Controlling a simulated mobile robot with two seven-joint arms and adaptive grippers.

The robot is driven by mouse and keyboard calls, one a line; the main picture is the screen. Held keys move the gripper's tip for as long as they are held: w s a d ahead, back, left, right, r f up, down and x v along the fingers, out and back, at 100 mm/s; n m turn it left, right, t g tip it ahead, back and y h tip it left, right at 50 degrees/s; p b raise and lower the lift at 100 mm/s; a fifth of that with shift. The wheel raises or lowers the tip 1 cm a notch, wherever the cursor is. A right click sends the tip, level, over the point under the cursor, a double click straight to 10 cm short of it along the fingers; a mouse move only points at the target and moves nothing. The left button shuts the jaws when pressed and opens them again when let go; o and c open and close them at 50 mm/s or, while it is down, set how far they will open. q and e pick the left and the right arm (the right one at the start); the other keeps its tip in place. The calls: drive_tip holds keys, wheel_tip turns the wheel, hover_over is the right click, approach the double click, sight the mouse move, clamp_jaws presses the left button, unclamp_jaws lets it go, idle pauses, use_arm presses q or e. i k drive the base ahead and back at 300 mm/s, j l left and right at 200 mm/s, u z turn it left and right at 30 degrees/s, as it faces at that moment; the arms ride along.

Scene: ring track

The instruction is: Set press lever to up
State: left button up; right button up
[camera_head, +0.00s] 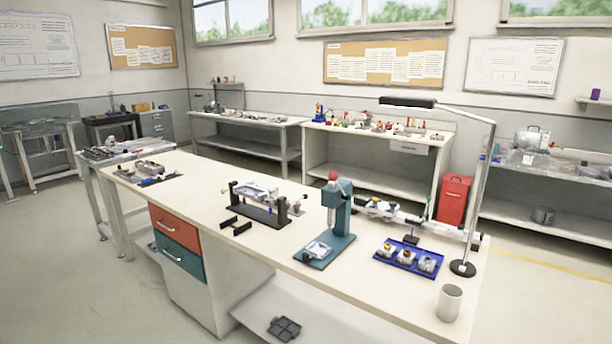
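A teal bench press (341,215) stands upright on the long pale workbench (205,185), right of the bench's middle. A red knob (333,177) shows at the top of the press, on its left side, above a light-coloured ram (331,214). I take the knob to be the end of the press lever; the lever's rod is too small to make out, so I cannot tell its exact angle. A small pale piece (318,249) lies on the press base under the ram. Neither of my grippers is in view.
A black fixture (262,213) stands left of the press. To its right are a blue tray (393,261) with small parts, a grey device on a stand (411,237), a lamp (463,268) and a white cup (449,302). Open floor (70,260) lies at the left.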

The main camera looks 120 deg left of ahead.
sight(333, 176)
drive_tip(key=l+u, duration=0.1)
drive_tip(key=u, duration=3.55)
